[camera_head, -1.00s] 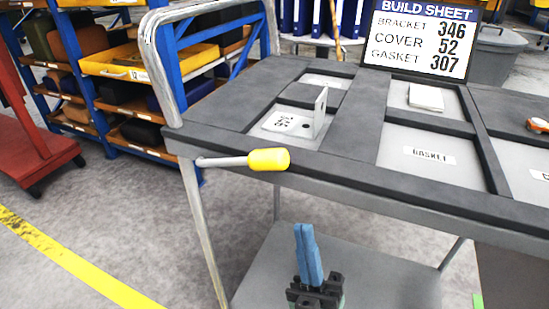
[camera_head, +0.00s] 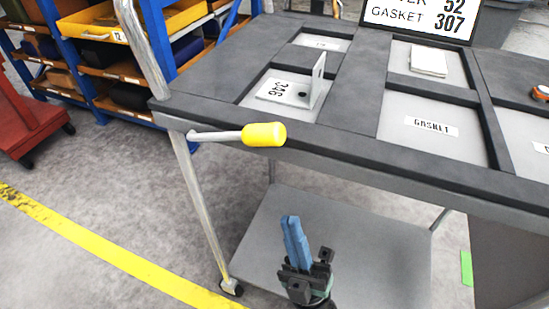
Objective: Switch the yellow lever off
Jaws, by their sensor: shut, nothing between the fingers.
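The yellow lever (camera_head: 264,134) is a yellow grip on a grey rod. It sticks out to the right from the front left corner of the cart, just below the top's edge. My gripper (camera_head: 294,240) is below and slightly right of the lever, in front of the cart's lower shelf. Its two blue fingers point up and are shut together with nothing between them. It is apart from the lever.
The cart top (camera_head: 350,110) has recesses with a bracket (camera_head: 316,85), a white block (camera_head: 429,62) and a gasket label (camera_head: 431,126). The lower shelf (camera_head: 350,245) is bare. A build sheet sign (camera_head: 420,16) stands behind. A blue rack (camera_head: 160,50) is at the back left.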

